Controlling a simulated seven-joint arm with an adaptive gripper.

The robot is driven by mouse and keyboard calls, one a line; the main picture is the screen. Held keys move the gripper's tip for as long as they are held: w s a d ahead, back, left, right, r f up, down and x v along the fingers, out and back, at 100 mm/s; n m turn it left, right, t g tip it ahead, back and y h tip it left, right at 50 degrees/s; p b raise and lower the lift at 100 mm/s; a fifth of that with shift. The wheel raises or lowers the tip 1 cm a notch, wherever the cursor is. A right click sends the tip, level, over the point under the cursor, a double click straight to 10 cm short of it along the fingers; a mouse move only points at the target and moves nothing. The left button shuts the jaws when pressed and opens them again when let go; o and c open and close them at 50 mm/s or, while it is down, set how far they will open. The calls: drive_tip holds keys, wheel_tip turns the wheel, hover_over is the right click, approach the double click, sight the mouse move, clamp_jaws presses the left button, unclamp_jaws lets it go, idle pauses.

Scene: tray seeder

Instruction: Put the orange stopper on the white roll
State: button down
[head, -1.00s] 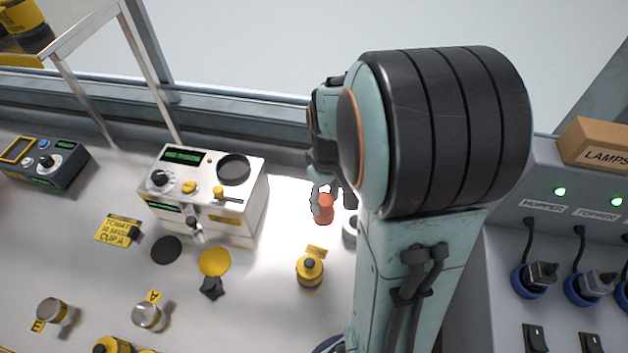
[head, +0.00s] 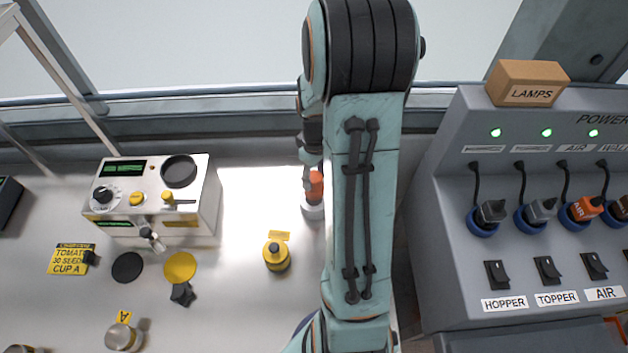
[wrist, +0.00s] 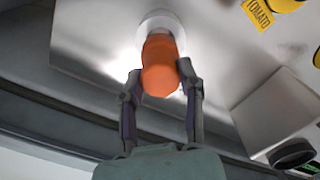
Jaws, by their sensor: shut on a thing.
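My gripper (wrist: 160,80) is shut on the orange stopper (wrist: 160,66), with one finger on each side of it. In the head view the stopper (head: 316,187) is upright, partly hidden by my gripper and arm. The white roll (head: 312,210) stands on the bench directly below the stopper, its right side close to my arm. In the wrist view the roll's pale rim (wrist: 158,20) shows behind the stopper's far end. The stopper's lower end appears to meet the roll's top; I cannot tell whether it rests there.
A yellow-capped pot (head: 276,256) stands left of the roll. A white control box (head: 150,200) is farther left, with black (head: 127,267) and yellow (head: 180,267) discs in front. The power panel (head: 540,230) stands to the right. Bare bench lies between box and roll.

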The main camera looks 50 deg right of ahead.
drive_tip(key=shift+f, duration=1)
drive_tip(key=shift+f, duration=0.15)
drive_tip(key=c, duration=0.7)
unclamp_jaws()
wheel_tip(320, 180, up, 12)
drive_tip(key=s+a+r, duration=0.2)
drive_tip(key=a+r, duration=0.2)
drive_tip(key=a, duration=0.7)
drive_tip(key=s+a+n, duration=0.1)
drive_tip(key=s+a, duration=0.9)
drive_tip(key=a, duration=0.1)
drive_tip(key=shift+y, duration=0.4)
